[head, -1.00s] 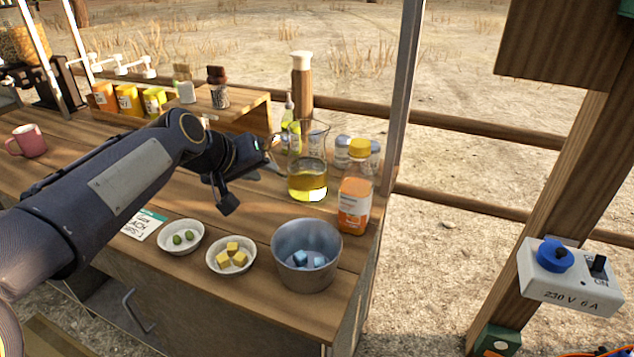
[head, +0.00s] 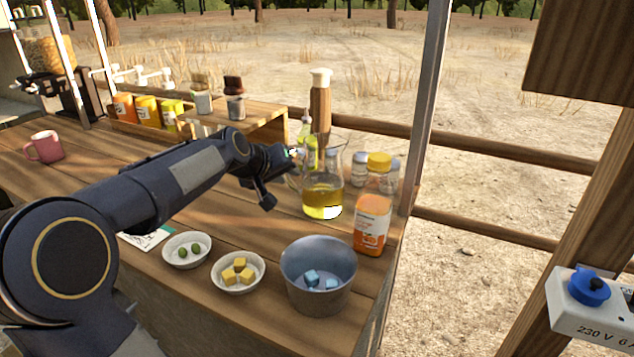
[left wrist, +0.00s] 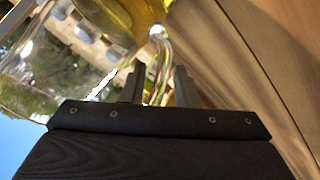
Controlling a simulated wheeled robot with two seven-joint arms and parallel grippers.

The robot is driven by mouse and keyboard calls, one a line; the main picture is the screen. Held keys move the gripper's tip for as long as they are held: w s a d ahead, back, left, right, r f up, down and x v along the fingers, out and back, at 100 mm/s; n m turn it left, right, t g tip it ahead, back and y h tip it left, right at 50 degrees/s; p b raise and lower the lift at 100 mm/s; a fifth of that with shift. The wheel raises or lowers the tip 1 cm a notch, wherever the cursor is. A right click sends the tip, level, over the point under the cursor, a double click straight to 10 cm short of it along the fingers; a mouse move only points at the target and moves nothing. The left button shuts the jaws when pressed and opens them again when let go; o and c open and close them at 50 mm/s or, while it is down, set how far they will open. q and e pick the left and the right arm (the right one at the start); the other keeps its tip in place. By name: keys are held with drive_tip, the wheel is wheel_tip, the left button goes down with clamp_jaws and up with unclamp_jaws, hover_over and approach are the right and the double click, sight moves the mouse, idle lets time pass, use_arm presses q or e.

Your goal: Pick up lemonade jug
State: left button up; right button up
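The lemonade jug (head: 322,201) is a clear glass jug with yellow liquid in its lower part. It stands upright on the wooden counter, left of the orange bottle. My left gripper (head: 290,160) is at the jug's left side, by its handle. In the left wrist view the two dark fingers (left wrist: 160,88) are apart. The curved glass handle (left wrist: 164,50) runs between them, with a gap visible beside it. The jug's yellow liquid (left wrist: 112,14) shows at the top of that view. My right gripper is not in view.
An orange bottle (head: 371,222) with a yellow cap stands close right of the jug. A tall wooden mill (head: 320,105) and tins stand behind.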

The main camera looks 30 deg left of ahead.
use_arm(q)
drive_tip(key=shift+c, duration=0.2)
clamp_jaws()
drive_tip(key=shift+r, duration=0.2)
idle(0.9)
drive_tip(key=shift+r, duration=0.15)
